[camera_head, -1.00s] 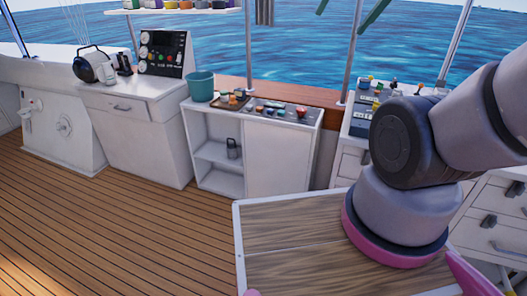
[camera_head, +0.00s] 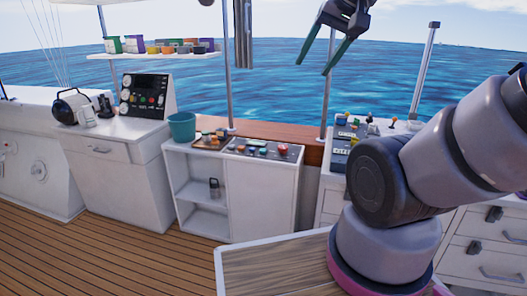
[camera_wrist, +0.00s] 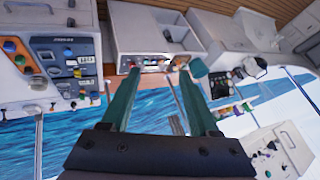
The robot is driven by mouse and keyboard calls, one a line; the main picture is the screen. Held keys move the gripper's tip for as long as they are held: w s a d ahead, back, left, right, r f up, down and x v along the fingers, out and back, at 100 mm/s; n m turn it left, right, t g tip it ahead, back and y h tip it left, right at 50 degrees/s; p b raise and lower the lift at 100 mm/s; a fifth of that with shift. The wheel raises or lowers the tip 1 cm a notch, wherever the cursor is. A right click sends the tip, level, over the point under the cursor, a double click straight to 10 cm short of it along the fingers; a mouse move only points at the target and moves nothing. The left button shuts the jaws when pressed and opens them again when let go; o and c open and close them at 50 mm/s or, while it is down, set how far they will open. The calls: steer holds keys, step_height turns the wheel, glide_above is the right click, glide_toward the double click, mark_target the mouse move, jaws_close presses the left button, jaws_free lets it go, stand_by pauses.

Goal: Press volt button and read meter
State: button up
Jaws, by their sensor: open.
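My gripper (camera_head: 314,68) is open and empty, raised in front of the sea at the top of the head view. Its two green fingers also show wide apart in the wrist view (camera_wrist: 158,75). A black panel with round dials and coloured knobs (camera_head: 144,96) stands on the left cabinet, well away from my gripper. A blue-grey control panel with coloured buttons and small displays (camera_wrist: 68,60) is at the left of the wrist view. It also shows on the right counter in the head view (camera_head: 343,145), partly hidden by my arm. Labels are too small to tell which button is volt.
A white cabinet (camera_head: 265,195) bears a strip of coloured buttons (camera_head: 262,149) and a teal bucket (camera_head: 182,127). A shelf of coloured boxes (camera_head: 150,55) hangs above, with metal posts (camera_head: 328,80) nearby. The wooden deck (camera_head: 75,250) is clear at left.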

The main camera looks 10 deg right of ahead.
jaws_close()
stand_by(1.4)
